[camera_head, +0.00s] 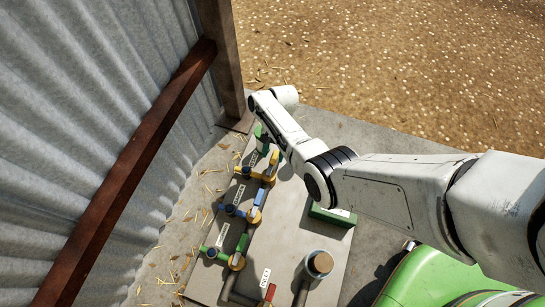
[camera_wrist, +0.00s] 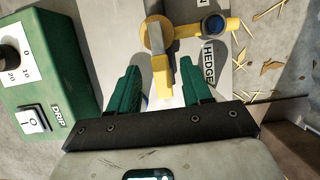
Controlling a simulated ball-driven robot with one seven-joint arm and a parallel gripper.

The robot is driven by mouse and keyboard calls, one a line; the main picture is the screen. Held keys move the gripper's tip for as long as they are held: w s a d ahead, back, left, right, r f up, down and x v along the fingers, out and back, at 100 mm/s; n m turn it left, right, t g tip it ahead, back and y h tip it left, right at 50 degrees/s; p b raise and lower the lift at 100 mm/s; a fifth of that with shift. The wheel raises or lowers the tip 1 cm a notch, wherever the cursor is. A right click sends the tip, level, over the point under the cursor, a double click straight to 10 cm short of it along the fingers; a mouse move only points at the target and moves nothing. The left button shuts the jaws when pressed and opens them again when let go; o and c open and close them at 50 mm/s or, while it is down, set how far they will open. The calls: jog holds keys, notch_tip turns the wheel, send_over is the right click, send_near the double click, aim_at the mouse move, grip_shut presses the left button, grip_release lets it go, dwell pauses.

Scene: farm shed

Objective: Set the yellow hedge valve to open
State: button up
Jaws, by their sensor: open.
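The yellow hedge valve (camera_head: 267,180) is on the board along the wall. In the wrist view its hub (camera_wrist: 158,36) is at top centre, beside the HEDGE label (camera_wrist: 209,62). A short yellow branch runs right from the hub to a blue cap (camera_wrist: 213,25). The yellow lever (camera_wrist: 162,82) points down the picture, roughly square to that branch. My gripper (camera_wrist: 160,68) is open, with its green fingers on either side of the lever and visible gaps to both. In the head view the arm partly hides the gripper.
Blue-lever (camera_head: 257,197), green-lever (camera_head: 241,244) and red (camera_head: 270,292) valves line the board below. The green DRIP box (camera_wrist: 45,85) with knob and switch stands left in the wrist view. A round grey-rimmed pot (camera_head: 319,264) is nearby. The corrugated wall (camera_head: 90,110) bounds the left.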

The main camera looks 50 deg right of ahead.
aim_at(272, 163)
jog(key=shift+b+x, duration=0.55)
jog(key=shift+x, duration=0.85)
grip_shut()
